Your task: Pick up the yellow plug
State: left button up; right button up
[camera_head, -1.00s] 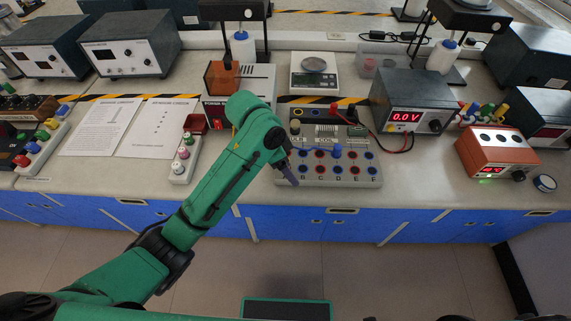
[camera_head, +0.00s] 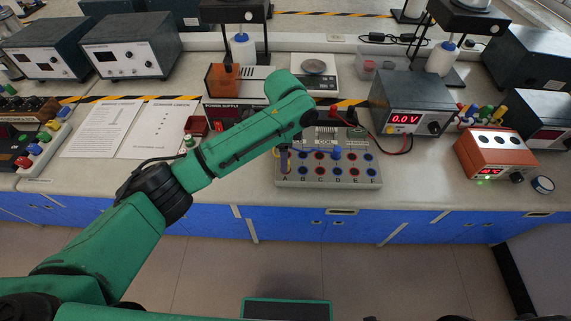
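A yellow plug (camera_head: 53,124) stands in the grey plug rack at the left edge, between other coloured plugs. Another yellow plug (camera_head: 501,110) stands in a group of plugs at the right, behind the orange box. I cannot tell which one the task means. My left arm reaches across the bench, and its gripper (camera_head: 284,164) points down at the left end of the grey socket board (camera_head: 330,182), near the column marked A. The forearm hides most of the gripper; I cannot tell its opening or whether it holds anything. My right gripper is not in view.
A blue plug (camera_head: 337,153) stands up from the socket board. A power supply with a red display (camera_head: 405,100), an orange box (camera_head: 497,155) and a small round container (camera_head: 543,184) stand to the right. Paper sheets (camera_head: 155,128) lie left.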

pick_arm(q)
notch_tip(320, 180, down, 3)
jog(key=shift+d+f, duration=0.1)
jog(key=shift+f, duration=0.1)
grip_shut()
jog(key=shift+r, duration=0.2)
notch_tip(320, 180, up, 10)
jog(key=shift+w+r+b, duration=0.1)
jog(key=shift+b, duration=0.5)
notch_tip(320, 180, up, 10)
jog(key=p, duration=0.1)
jog(key=shift+f+p, duration=0.2)
jog(key=shift+p, duration=0.1)
